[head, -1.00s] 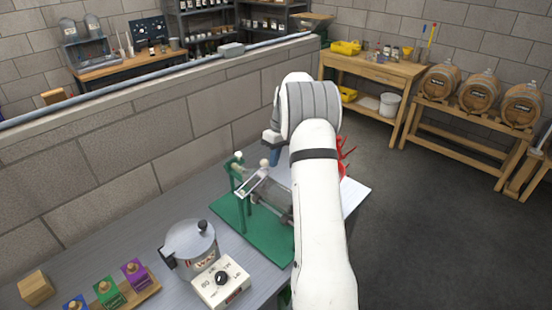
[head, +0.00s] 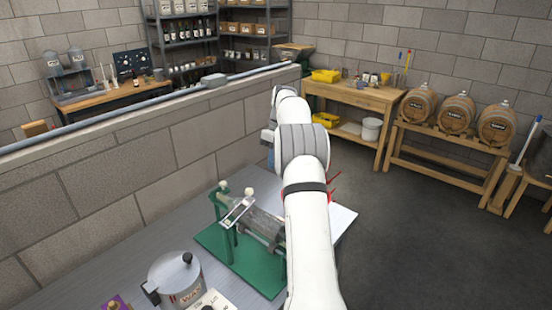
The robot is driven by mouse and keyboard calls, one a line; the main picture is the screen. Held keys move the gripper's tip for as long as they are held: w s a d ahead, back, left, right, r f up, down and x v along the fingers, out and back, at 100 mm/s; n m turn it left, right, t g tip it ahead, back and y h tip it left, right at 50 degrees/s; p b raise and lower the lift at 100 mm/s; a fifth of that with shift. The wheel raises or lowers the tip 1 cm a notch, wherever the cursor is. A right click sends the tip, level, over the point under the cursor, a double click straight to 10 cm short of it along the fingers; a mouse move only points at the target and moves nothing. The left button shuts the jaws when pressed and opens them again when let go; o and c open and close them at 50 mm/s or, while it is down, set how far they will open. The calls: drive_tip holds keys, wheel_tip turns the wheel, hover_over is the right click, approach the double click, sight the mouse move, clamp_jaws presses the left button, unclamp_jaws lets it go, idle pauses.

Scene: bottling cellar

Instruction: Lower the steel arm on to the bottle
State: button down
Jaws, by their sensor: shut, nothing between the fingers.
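The green fixture (head: 262,274) stands on the grey bench. It has green uprights at its left end and pale round knobs (head: 248,192) near the top. The steel arm (head: 238,211) is a bright, narrow frame slanting at the fixture's left side, above the base. A dark grey cylinder (head: 264,224), which looks like the bottle, lies across the fixture to the right of the steel arm. I cannot tell whether they touch. My gripper (head: 269,150) shows only as a small blue-grey part beyond the fixture; my arm hides its fingers. It is shut and empty.
A wax pot (head: 175,278) stands front left of the fixture, with a white control box (head: 212,301) beside it. A block wall (head: 130,160) runs behind the bench. A white sheet (head: 343,220) lies right of the fixture, partly behind my arm. Barrels (head: 457,113) stand far right.

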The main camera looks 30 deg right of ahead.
drive_tip(key=shift+w+d+r, duration=0.2)
drive_tip(key=shift+d+r, duration=0.05)
drive_tip(key=shift+d, duration=0.25)
drive_tip(key=shift+w+d+r, duration=0.15)
drive_tip(key=shift+d+r, duration=0.1)
drive_tip(key=shift+d, duration=0.25)
